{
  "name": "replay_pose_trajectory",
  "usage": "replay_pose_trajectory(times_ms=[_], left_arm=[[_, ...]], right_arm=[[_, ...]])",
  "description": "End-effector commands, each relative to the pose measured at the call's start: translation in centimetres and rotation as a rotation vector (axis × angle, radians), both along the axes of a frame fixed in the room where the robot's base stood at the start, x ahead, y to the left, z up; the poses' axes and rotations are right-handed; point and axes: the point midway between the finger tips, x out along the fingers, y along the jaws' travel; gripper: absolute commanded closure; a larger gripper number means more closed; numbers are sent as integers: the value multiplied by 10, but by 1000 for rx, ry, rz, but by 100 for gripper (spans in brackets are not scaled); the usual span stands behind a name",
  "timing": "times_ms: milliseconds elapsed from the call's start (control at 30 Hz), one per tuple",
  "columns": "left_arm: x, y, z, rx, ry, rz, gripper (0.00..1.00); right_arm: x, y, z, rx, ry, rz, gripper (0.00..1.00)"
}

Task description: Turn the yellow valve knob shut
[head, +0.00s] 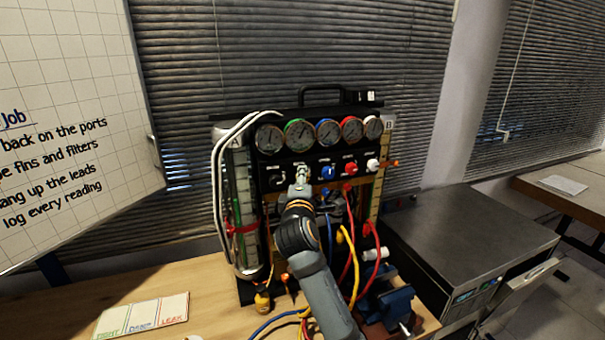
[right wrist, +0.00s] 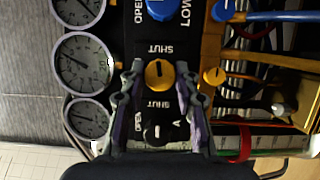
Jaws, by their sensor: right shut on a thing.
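The yellow valve knob (right wrist: 159,74) sits on the black panel of the gauge rig, between the two fingers of my right gripper (right wrist: 157,80) in the right wrist view. The fingers are closed around its sides. A small pale mark on the knob points toward the top of that picture, where a SHUT label is printed. In the head view my right gripper (head: 300,182) is at the panel below the gauges, and it hides the yellow knob. My left gripper is in neither view.
A row of gauges (head: 327,132) runs above the knobs. A blue knob (head: 327,172), a red knob (head: 350,167) and a white knob (head: 373,165) are to the right. Red hoses (head: 377,262) and yellow hoses hang below. A blue vise (head: 397,300) stands at the bench front.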

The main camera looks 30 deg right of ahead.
Motion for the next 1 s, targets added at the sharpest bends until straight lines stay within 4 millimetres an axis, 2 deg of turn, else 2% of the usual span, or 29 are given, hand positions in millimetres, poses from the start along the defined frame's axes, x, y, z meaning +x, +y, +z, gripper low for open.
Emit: replay_pose_trajectory(times_ms=[100, 333, 967, 1000], left_arm=[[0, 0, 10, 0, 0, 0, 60], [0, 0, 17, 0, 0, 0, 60], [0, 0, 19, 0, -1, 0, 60], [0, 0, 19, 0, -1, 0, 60]], right_arm=[[0, 0, 3, 67, -14, 0, 100], [0, 0, 1, 155, -35, 0, 100], [0, 0, 0, 194, -44, 0, 100], [0, 0, 0, 194, -44, 0, 63]])
